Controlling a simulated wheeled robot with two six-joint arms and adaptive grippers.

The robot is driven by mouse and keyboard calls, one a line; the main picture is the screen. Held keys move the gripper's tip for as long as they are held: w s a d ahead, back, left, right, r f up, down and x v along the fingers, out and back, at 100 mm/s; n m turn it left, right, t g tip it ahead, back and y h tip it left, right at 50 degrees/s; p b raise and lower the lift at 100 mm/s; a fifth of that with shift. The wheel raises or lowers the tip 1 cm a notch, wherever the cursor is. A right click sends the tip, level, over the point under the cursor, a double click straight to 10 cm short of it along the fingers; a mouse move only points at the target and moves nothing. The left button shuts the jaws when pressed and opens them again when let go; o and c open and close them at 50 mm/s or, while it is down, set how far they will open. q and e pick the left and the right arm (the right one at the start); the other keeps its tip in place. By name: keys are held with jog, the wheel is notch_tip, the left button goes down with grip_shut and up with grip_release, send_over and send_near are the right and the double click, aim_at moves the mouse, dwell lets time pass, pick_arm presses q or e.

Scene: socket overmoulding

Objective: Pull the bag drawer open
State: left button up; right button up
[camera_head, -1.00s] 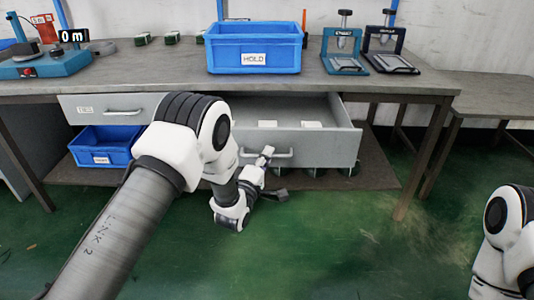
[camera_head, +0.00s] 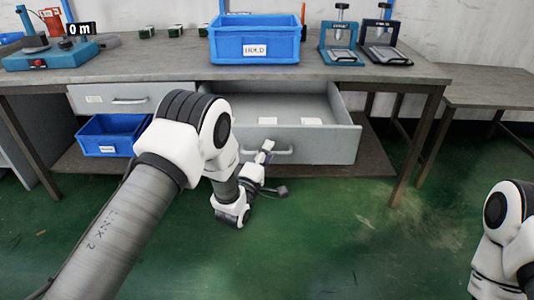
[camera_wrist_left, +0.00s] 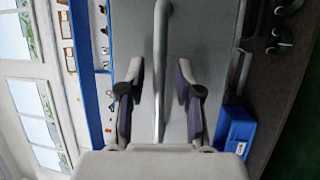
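The bag drawer (camera_head: 340,148) in the middle of the bench is pulled out, its inside showing with two white pieces on its floor. Its bar handle (camera_head: 285,152) is on the front face. My left gripper (camera_head: 267,147) is at the left part of this handle. In the left wrist view the handle bar (camera_wrist_left: 161,60) runs between the two fingers of my left gripper (camera_wrist_left: 160,90), with a gap on each side. These fingers are apart. My right gripper is out of view; only part of my right arm shows at the right edge.
A shut drawer (camera_head: 88,98) is to the left, above a blue bin (camera_head: 125,131) on the lower shelf. A blue HOLD bin (camera_head: 230,48) and two small presses (camera_head: 338,50) (camera_head: 384,48) stand on the bench. The green floor in front is clear.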

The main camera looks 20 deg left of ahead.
pick_arm(q)
jog(key=v, duration=1.2)
